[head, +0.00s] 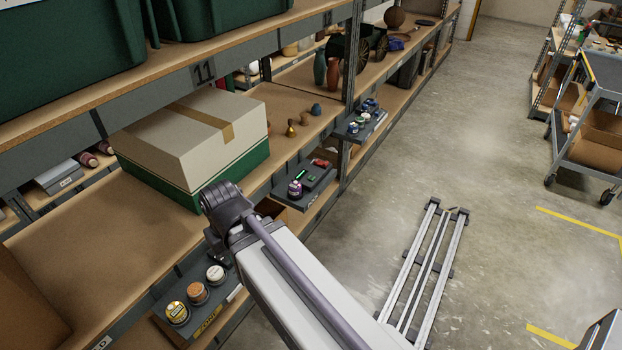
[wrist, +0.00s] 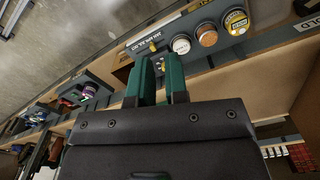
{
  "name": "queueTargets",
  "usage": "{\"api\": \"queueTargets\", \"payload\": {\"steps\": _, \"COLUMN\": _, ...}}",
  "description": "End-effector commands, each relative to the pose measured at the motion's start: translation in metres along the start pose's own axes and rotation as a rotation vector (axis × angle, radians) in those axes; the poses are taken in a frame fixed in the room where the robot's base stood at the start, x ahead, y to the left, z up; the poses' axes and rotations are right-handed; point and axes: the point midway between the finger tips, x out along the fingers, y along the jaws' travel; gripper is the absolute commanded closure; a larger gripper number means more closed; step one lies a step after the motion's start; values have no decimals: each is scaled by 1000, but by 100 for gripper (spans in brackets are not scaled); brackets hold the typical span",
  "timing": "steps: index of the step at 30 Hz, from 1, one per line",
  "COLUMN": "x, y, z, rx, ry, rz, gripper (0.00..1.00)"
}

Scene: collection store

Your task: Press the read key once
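My gripper (wrist: 160,60) shows in the wrist view with two green fingers. A narrow gap separates them, and nothing is seen held between them. Its fingertips overlap a dark shelf-edge panel (wrist: 185,22) in the picture; contact cannot be told. Small white and yellow details (wrist: 153,46) show near the fingertips, too small to identify as keys. In the head view my arm hides the gripper. A small dark device (head: 313,176) with a green-lit strip and a red part sits on a grey ledge further along the shelf. No read key can be made out with certainty.
Several round jars (head: 197,293) stand on the near ledge, close beside the fingers in the wrist view. A purple-banded jar (head: 295,189) stands by the device. A large white and green box (head: 195,145) fills the shelf behind my arm. The aisle floor (head: 480,150) is largely clear.

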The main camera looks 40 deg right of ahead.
Motion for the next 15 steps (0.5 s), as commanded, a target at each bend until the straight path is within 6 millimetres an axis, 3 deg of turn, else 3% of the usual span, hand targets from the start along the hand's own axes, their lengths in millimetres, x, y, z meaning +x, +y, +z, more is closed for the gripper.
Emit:
{"api": "queueTargets", "payload": {"steps": 4, "x": 0, "y": 0, "z": 0, "rx": 0, "ry": 0, "rz": 0, "gripper": 100}}
{"api": "queueTargets", "payload": {"steps": 15, "x": 0, "y": 0, "z": 0, "rx": 0, "ry": 0, "rz": 0, "gripper": 100}}
